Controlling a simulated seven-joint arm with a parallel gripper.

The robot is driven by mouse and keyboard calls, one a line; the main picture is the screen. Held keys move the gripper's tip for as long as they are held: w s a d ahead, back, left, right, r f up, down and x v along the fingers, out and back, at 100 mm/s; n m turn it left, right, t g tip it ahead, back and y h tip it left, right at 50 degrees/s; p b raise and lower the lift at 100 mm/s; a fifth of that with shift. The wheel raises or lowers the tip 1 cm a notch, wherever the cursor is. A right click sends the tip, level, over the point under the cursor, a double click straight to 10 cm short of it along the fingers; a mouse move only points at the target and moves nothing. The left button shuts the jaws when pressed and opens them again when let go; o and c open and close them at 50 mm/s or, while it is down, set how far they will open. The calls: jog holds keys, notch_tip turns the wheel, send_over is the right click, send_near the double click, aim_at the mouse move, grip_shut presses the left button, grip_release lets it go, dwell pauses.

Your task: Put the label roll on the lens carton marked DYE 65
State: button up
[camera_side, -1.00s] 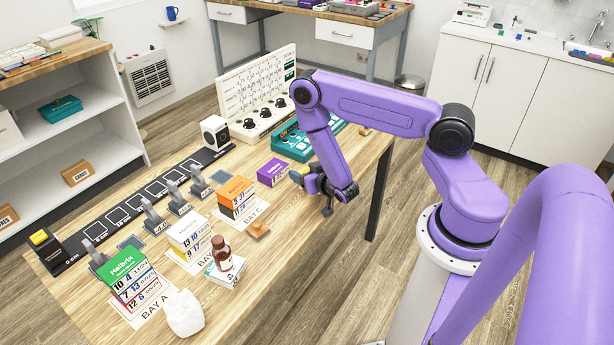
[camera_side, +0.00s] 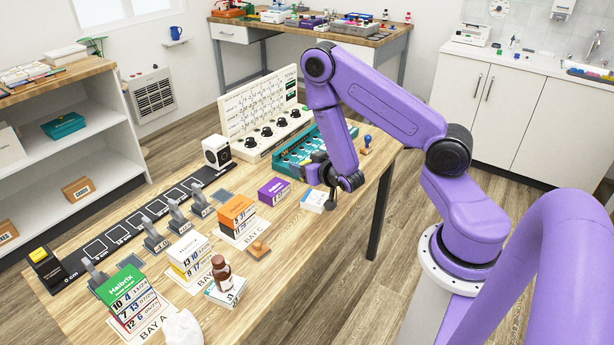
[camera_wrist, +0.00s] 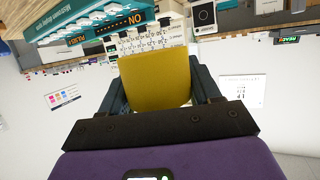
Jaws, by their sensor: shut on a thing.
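My gripper (camera_side: 326,187) is above the far part of the bench, near the teal tray. In the wrist view its two dark fingers (camera_wrist: 155,88) are shut on a yellow thing with a rounded lower edge, which I take for the label roll (camera_wrist: 155,80). The roll is hidden in the side view. A small white carton with a blue end (camera_side: 318,200) lies on the bench just below the gripper. Other cartons are a purple one (camera_side: 274,190), an orange stack (camera_side: 237,212), a white stack (camera_side: 189,252) and a green-topped stack (camera_side: 122,285). I cannot read DYE 65 on any.
A brown bottle (camera_side: 221,270) stands on a small carton at the front.

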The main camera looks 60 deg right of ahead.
aim_at(312, 194)
jog(key=shift+d+f, duration=0.5)
jog(key=shift+f, duration=1.05)
jog(key=shift+d+f, duration=0.45)
jog(key=shift+f, duration=1.05)
jog(key=shift+d+f, duration=0.5)
jog(key=shift+f, duration=1.05)
jog(key=shift+f, duration=0.15)
jog(key=o, duration=1.2)
